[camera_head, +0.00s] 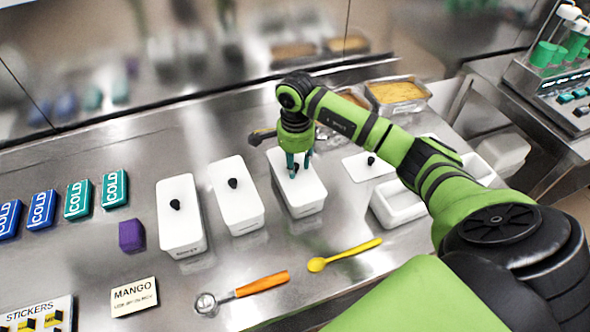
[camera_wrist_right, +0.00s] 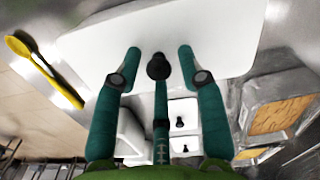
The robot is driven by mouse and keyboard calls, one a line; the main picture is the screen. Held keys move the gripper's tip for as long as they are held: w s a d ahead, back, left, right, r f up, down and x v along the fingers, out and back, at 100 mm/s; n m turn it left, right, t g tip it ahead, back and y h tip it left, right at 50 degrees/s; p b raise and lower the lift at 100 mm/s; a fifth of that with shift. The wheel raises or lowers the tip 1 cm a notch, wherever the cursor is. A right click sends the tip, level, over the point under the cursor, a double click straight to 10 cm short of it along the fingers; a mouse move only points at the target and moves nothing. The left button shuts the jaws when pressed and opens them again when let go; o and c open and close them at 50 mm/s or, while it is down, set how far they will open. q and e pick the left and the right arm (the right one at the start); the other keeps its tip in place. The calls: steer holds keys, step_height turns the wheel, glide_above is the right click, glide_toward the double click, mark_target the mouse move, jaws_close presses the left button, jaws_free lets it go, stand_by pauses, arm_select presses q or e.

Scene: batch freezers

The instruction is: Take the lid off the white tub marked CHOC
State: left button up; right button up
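Three lidded white tubs with black knobs stand in a row on the steel counter: a left tub (camera_head: 181,235), a middle tub (camera_head: 238,210) and a right tub (camera_head: 304,200). I cannot read CHOC on any of them; their front markings are too small. My right gripper (camera_head: 294,168) is over the right tub, its teal fingers pointing down around the lid's knob. In the right wrist view the fingers (camera_wrist_right: 158,72) are spread, with the black knob (camera_wrist_right: 158,66) between them and gaps on both sides. The lid is on the tub. My left gripper is out of view.
An open white tub (camera_head: 391,212) and a flat lid (camera_head: 365,170) lie to the right. A yellow spoon (camera_head: 345,254) and an orange-handled scoop (camera_head: 262,286) lie in front. A purple block (camera_head: 131,235) and MANGO card (camera_head: 134,297) are left. Filled trays (camera_head: 398,93) stand behind.

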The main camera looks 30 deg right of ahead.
jaws_close()
steer(key=shift+r, duration=0.1)
